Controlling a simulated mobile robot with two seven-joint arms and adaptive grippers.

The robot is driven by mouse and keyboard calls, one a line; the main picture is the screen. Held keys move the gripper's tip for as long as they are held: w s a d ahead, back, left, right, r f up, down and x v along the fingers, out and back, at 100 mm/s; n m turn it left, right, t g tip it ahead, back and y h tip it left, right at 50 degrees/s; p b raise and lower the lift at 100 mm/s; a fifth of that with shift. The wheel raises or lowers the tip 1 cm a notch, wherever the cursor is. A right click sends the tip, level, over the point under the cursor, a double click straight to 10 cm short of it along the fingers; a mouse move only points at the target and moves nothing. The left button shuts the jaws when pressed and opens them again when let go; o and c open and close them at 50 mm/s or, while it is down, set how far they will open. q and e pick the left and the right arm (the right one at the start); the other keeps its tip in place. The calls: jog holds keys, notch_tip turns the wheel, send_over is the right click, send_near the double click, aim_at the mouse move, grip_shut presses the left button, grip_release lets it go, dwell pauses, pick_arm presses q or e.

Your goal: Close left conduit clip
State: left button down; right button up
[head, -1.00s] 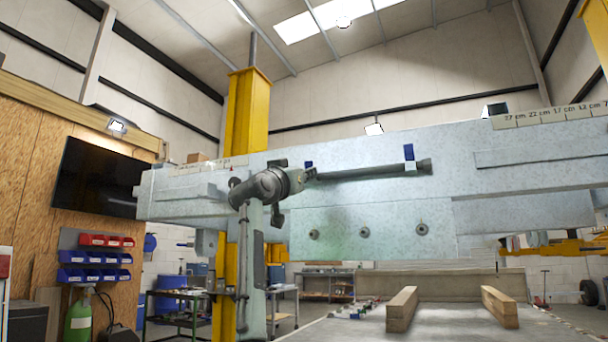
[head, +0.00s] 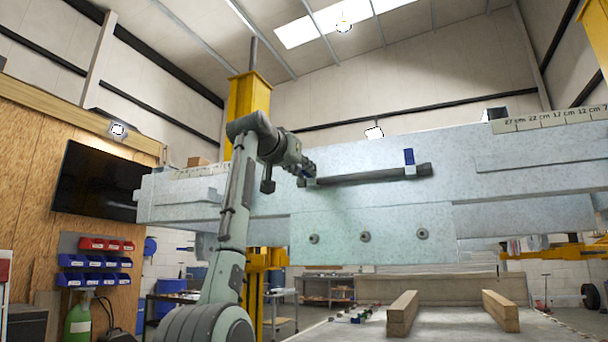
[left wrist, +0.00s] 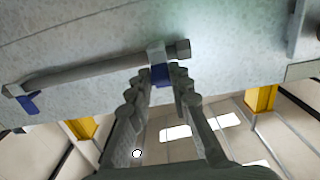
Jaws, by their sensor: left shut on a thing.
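A dark grey conduit (head: 365,177) lies along the side of the pale trailer beam, and also shows in the left wrist view (left wrist: 85,72). The right clip's blue flap (head: 408,157) stands up from the conduit; it shows too in the left wrist view (left wrist: 30,104). My left gripper (head: 308,172) is at the conduit's left end. In the left wrist view, its fingers (left wrist: 160,84) close around the left clip's blue flap (left wrist: 161,75), beside the clip's white body (left wrist: 156,54). In the head view the gripper covers that flap. My right gripper is out of view.
The trailer beam (head: 520,150) spans the view, with a scale strip (head: 550,117) at upper right. A yellow post (head: 250,100) stands behind the beam. Two wooden blocks (head: 402,313) (head: 500,309) lie on the surface below. Free space lies in front of the beam.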

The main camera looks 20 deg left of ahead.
pick_arm(q)
jog(key=shift+r+g, duration=0.35)
jog(key=shift+g, duration=0.55)
jog(key=shift+w, duration=0.1)
jog(key=c, duration=1.4)
grip_release()
jog(key=shift+r, duration=0.1)
jog(key=s+r, duration=0.2)
jog(key=s, duration=0.9)
jog(key=shift+s+a+r, duration=0.25)
jog(key=shift+s+r, duration=0.05)
jog(key=shift+s, duration=0.05)
